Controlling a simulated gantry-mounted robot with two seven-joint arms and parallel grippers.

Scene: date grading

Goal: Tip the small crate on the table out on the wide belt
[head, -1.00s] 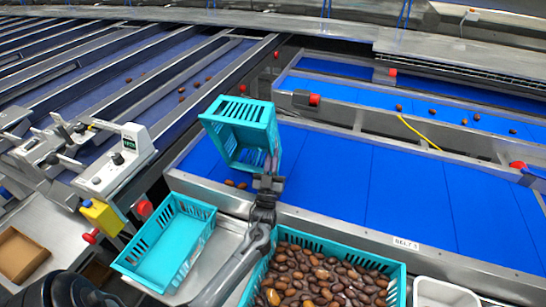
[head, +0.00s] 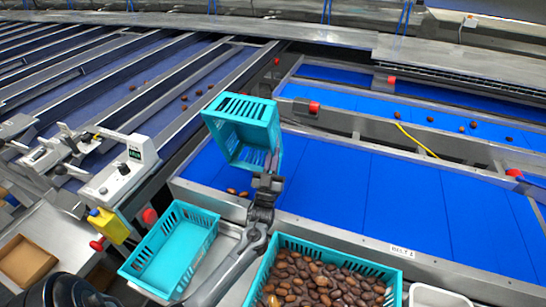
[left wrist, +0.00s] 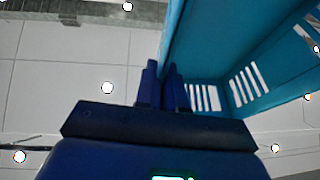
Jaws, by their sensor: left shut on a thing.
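The small teal crate (head: 262,108) is tipped on its side above the near left end of the wide blue belt (head: 350,190). My left gripper (head: 268,178) is shut on the crate's wall at its lower right edge. A few brown dates (head: 238,193) lie on the belt just below the crate. The part of the crate's inside that shows looks empty. In the left wrist view, the fingers (left wrist: 164,88) pinch the teal crate wall (left wrist: 215,45). My right gripper is not in view.
An empty teal crate (head: 207,248) stands on the table at lower left. A large teal crate (head: 395,270) full of dates stands in front of the belt. A white scale (head: 125,165), yellow box (head: 108,224) and red button (head: 149,216) are at left.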

